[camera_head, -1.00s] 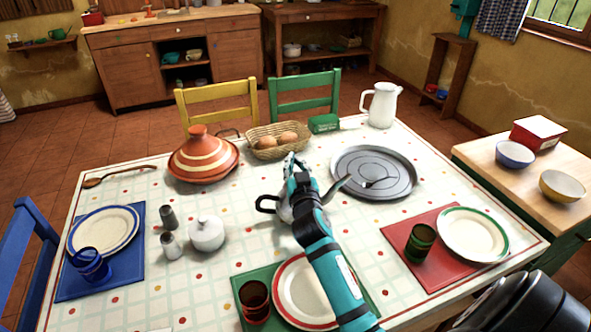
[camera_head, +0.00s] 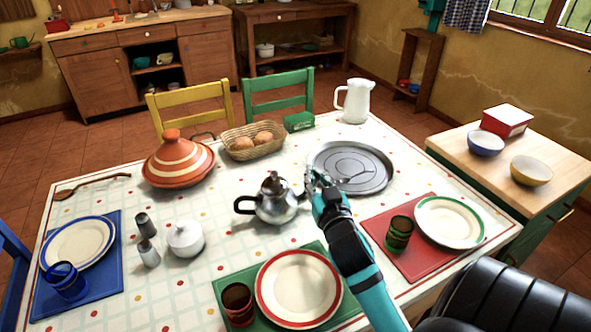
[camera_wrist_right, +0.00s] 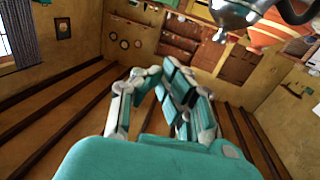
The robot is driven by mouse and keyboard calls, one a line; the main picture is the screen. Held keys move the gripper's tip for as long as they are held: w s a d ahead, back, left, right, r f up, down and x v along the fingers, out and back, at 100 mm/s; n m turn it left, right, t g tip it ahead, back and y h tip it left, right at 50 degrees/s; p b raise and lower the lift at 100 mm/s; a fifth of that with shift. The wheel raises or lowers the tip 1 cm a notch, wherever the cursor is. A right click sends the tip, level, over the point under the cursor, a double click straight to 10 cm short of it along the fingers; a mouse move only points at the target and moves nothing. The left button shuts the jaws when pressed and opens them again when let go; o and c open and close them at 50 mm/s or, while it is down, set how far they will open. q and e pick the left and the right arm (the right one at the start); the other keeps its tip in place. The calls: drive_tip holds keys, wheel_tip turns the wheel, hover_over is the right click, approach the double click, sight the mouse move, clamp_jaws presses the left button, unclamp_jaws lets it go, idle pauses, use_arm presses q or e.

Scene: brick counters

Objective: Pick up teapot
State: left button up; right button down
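The metal teapot (camera_head: 278,207) stands upright on the table, with its black handle to the left and its spout toward my right gripper. My right gripper (camera_head: 316,178) is just right of the teapot, by the spout end and in front of the round tray; whether it touches the spout I cannot tell. In the right wrist view the teapot (camera_wrist_right: 240,12) is cut off at the top edge, beyond the fingers. The right gripper's fingers (camera_wrist_right: 158,72) come together at the tips with nothing between them. My left gripper is not in view.
The round grey tray (camera_head: 372,187) lies behind the right gripper. A white lidded pot (camera_head: 186,240), a tagine (camera_head: 178,168) and a bread basket (camera_head: 233,153) stand around the teapot. A plate (camera_head: 300,288) and dark red glass (camera_head: 238,303) are in front. Patches of cloth left of the teapot are bare.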

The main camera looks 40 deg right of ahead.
drive_tip(key=s, duration=0.2)
drive_tip(key=shift+s+d, duration=0.3)
drive_tip(key=shift+s, duration=0.05)
drive_tip(key=shift+c, duration=2.1)
unclamp_jaws()
drive_tip(key=shift+r, duration=0.1)
drive_tip(key=shift+v, duration=3.75)
